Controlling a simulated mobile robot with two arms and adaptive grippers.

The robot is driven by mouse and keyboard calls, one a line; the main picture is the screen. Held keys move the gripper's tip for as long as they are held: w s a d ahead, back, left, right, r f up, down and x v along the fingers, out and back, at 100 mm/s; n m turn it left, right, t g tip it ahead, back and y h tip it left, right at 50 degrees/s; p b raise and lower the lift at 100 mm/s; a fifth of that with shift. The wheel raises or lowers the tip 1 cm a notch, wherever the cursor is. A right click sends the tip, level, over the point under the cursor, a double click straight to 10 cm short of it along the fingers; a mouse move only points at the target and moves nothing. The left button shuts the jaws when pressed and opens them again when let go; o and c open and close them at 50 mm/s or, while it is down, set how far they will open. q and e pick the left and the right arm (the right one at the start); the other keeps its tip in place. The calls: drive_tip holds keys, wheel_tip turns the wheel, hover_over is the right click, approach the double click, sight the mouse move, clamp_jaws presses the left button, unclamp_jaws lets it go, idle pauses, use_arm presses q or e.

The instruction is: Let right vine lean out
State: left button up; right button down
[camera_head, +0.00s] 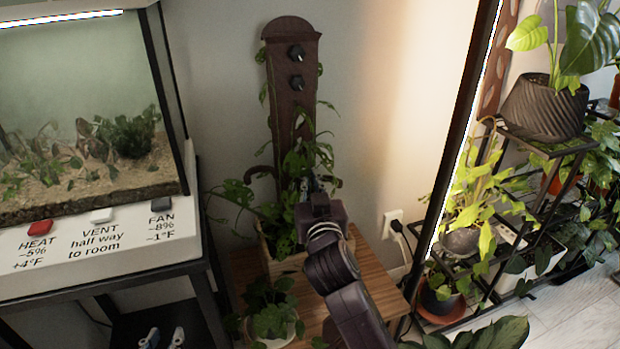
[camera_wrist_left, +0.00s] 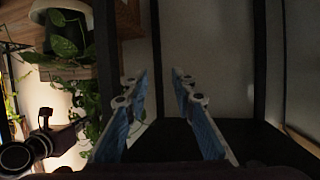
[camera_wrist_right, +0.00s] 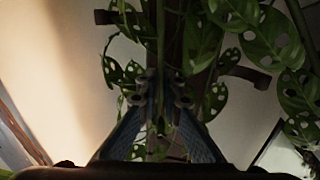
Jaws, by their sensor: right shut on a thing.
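A dark wooden post (camera_head: 291,105) with two black knobs rises from a planter (camera_head: 275,255) on a small wooden table. Vines with holed leaves climb it; the right vine (camera_head: 318,150) runs up its right side. My right gripper (camera_head: 314,186) is at the post's lower part among leaves, partly hidden by its own arm. In the right wrist view its fingers (camera_wrist_right: 157,92) are closed on the vine's thin green stem in front of the post. My left gripper (camera_head: 162,338) is open and empty, low at the bottom left; its parted fingers show in the left wrist view (camera_wrist_left: 156,85).
A curved hook (camera_head: 262,172) juts from the post's left side. A terrarium (camera_head: 85,120) on a labelled stand is at left. A small potted plant (camera_head: 270,318) is at the table's front. A plant rack (camera_head: 545,150) and bright light strip are at right.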

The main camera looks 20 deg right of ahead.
idle(0.3)
